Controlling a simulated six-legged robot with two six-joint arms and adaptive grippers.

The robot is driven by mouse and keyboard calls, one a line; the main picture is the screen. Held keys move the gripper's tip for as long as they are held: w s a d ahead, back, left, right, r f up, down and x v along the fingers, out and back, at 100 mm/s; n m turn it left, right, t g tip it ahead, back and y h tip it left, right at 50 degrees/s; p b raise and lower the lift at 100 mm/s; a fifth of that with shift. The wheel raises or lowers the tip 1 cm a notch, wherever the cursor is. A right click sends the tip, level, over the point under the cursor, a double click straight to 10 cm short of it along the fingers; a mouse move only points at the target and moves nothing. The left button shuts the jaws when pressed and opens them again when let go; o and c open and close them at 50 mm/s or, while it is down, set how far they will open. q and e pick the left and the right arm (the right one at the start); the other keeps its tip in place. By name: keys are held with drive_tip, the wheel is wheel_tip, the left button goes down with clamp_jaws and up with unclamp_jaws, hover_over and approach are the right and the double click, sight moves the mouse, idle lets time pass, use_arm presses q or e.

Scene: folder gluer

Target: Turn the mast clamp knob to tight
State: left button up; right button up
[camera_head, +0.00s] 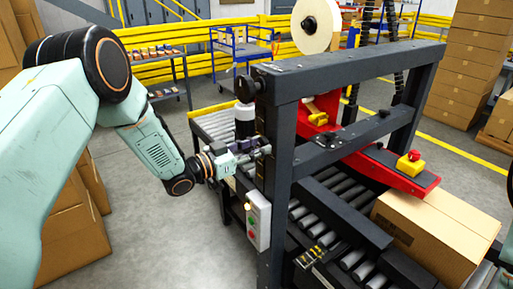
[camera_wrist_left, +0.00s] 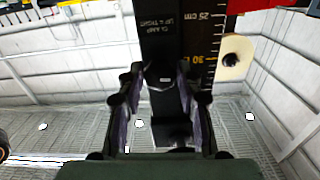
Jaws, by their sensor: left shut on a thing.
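My left gripper (camera_head: 262,151) reaches in from the left to the near dark mast (camera_head: 280,150) of the folder gluer. In the wrist view the left gripper (camera_wrist_left: 162,85) has its two fingers on either side of a dark clamp knob (camera_wrist_left: 163,84), shut on it. The knob is dark against the mast, so its exact angle is hard to tell. The mast (camera_wrist_left: 162,35) carries a label, upside down here, reading clamp up = tight. Beside it is a centimetre scale (camera_wrist_left: 203,40). In the head view the fingers largely hide the knob. My right gripper is not in view.
A control box (camera_head: 258,220) with buttons hangs below the gripper. A black knob (camera_head: 246,88) and dark cylinder (camera_head: 244,115) sit above it. A carton (camera_head: 435,228) lies on the rollers at right. The floor (camera_head: 190,240) at lower left is clear.

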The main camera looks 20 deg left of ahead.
use_arm(q)
drive_tip(key=m+b, duration=0.1)
drive_tip(key=m, duration=0.3)
drive_tip(key=shift+w+a+m+b, duration=0.1)
drive_tip(key=shift+a+m+b, duration=0.05)
drive_tip(key=shift+m+b, duration=0.25)
drive_tip(key=m+b, duration=0.1)
drive_tip(key=m, duration=0.3)
drive_tip(key=shift+b, duration=0.4)
drive_tip(key=m+b, duration=0.2)
drive_tip(key=m, duration=0.2)
drive_tip(key=shift+m, duration=0.4)
drive_tip(key=shift+m+b, duration=1)
drive_tip(key=shift+m, duration=0.8)
drive_tip(key=shift+f, duration=0.1)
